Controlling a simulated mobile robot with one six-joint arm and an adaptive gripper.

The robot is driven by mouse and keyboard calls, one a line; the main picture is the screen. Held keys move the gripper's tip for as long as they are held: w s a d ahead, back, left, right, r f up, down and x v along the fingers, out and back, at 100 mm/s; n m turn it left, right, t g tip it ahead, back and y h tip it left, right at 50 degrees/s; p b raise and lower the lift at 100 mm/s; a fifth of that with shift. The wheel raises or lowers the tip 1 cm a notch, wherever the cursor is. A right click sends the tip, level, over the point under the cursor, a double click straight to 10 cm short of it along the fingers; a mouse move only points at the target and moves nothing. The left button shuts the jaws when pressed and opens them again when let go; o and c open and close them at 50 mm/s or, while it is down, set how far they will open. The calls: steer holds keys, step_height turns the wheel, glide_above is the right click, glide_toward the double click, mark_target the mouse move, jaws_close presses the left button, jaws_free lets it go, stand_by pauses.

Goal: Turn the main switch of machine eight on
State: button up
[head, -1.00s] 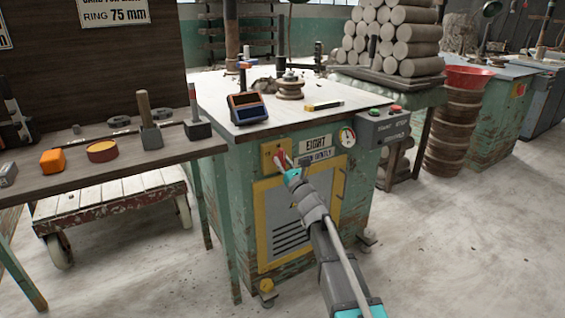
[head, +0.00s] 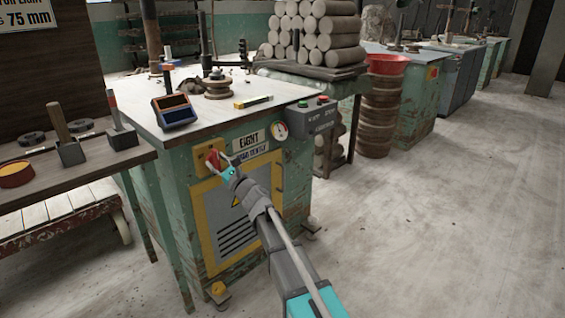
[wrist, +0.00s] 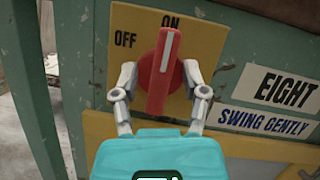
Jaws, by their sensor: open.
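The main switch is a red rotary knob (wrist: 160,95) with a white line on its handle, on a yellow plate (wrist: 207,28) marked OFF at left and ON at top. The handle stands nearly upright and its white line points up at ON. The sign beside it (wrist: 287,92) reads EIGHT. My gripper (wrist: 160,72) is open, one finger on each side of the knob, with gaps beside the handle. In the head view the knob (head: 213,159) is partly hidden by my gripper (head: 219,164) on the front of machine eight (head: 170,210).
A grey start/stop box (head: 318,115) and a round gauge (head: 279,130) are to the right of the switch. A blue-and-orange device (head: 174,112) lies on the machine top. A wooden bench (head: 95,160) stands at left. The floor at right is clear.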

steer(key=n+g, duration=0.1)
steer(key=n, duration=0.2)
steer(key=n+g+y+p, duration=0.1)
steer(key=n+g, duration=0.1)
steer(key=n, duration=0.1)
steer(key=shift+w+r, duration=0.1)
steer(key=shift+r, duration=0.05)
steer(key=n+g+p, duration=0.1)
steer(key=n+g, duration=0.1)
steer(key=n, duration=0.2)
steer(key=shift+p, duration=0.4)
steer(key=n+g+p, duration=0.1)
steer(key=n, duration=0.3)
steer(key=shift+p, duration=0.4)
steer(key=n+g+h+p, duration=0.1)
steer(key=n+p, duration=0.1)
steer(key=n, duration=0.2)
steer(key=p+v, duration=0.1)
steer(key=v, duration=1.3)
steer(key=s+d+r+n+g+h+p, duration=0.2)
steer(key=s+p, duration=0.5)
steer(key=p, duration=0.5)
steer(key=s+d+r+n+g+h+p, duration=0.3)
steer(key=s+d+r+h+p, duration=0.3)
steer(key=p, duration=0.6)
steer(key=shift+s+r+g+h, duration=0.45)
steer(key=shift+r+g+h, duration=0.25)
steer(key=shift+r, duration=0.5)
